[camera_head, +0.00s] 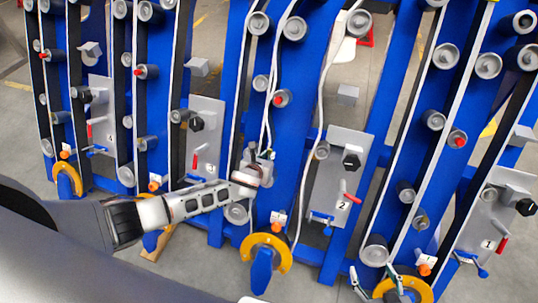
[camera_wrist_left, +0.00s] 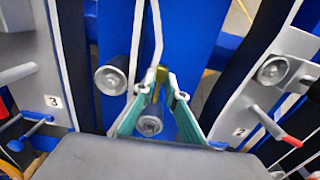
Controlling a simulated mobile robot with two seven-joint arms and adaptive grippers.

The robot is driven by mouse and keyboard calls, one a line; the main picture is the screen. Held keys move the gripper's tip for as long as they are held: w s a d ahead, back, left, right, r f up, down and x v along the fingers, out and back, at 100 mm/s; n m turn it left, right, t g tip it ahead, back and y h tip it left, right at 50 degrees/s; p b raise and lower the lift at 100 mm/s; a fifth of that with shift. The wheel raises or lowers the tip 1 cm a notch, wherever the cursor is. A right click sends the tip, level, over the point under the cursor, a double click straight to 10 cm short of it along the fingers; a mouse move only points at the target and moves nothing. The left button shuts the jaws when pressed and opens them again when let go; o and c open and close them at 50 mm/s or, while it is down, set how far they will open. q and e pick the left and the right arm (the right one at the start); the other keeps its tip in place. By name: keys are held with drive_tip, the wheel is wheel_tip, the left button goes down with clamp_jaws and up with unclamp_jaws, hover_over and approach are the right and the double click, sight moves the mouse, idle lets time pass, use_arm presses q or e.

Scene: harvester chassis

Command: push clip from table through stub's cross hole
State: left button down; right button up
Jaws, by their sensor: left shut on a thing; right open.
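My left gripper (camera_head: 262,158) reaches in from the left, in front of a blue upright between panels 3 and 2. In the left wrist view its teal fingers (camera_wrist_left: 158,90) close at the tips on a small olive-yellow piece (camera_wrist_left: 162,74); I cannot tell its shape or whether it is the clip. A grey round stub (camera_wrist_left: 150,125) shows behind and between the fingers; no cross hole can be made out. Another grey stub (camera_wrist_left: 111,80) stands left of the fingers. My right gripper (camera_head: 375,284) is at the bottom edge, partly cut off, open, with no thing visible in it.
White cords (camera_head: 268,90) hang down the blue upright close to the left gripper. Grey panel 2 (camera_head: 334,185) with a red-handled lever stands to the right, and panel 3 (camera_head: 205,140) to the left. A yellow-orange ring (camera_head: 283,255) is below. No table is recognisable.

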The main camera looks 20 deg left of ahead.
use_arm(q)
drive_tip(key=shift+p, duration=0.35)
drive_tip(key=shift+s+f+b, duration=0.4)
drive_tip(key=shift+f, duration=0.3)
drive_tip(key=shift+s+f+b, duration=0.45)
drive_tip(key=shift+f, duration=0.3)
drive_tip(key=shift+s+f+b, duration=0.4)
drive_tip(key=shift+f, duration=0.3)
drive_tip(key=shift+p, duration=0.35)
drive_tip(key=shift+s+f, duration=0.1)
drive_tip(key=shift+f, duration=0.05)
drive_tip(key=shift+s+a+f+b, duration=0.1)
drive_tip(key=shift+s+f+b, duration=0.35)
drive_tip(key=shift+f, duration=0.3)
drive_tip(key=shift+s+d+f+b, duration=0.1)
drive_tip(key=shift+s+f+b, duration=0.35)
drive_tip(key=shift+f, duration=0.25)
drive_tip(key=shift+s+a+f+b, duration=0.1)
drive_tip(key=shift+s+f+b, duration=0.25)
drive_tip(key=shift+f+b, duration=0.3)
drive_tip(key=c, duration=2)
unclamp_jaws()
drive_tip(key=shift+f, duration=0.1)
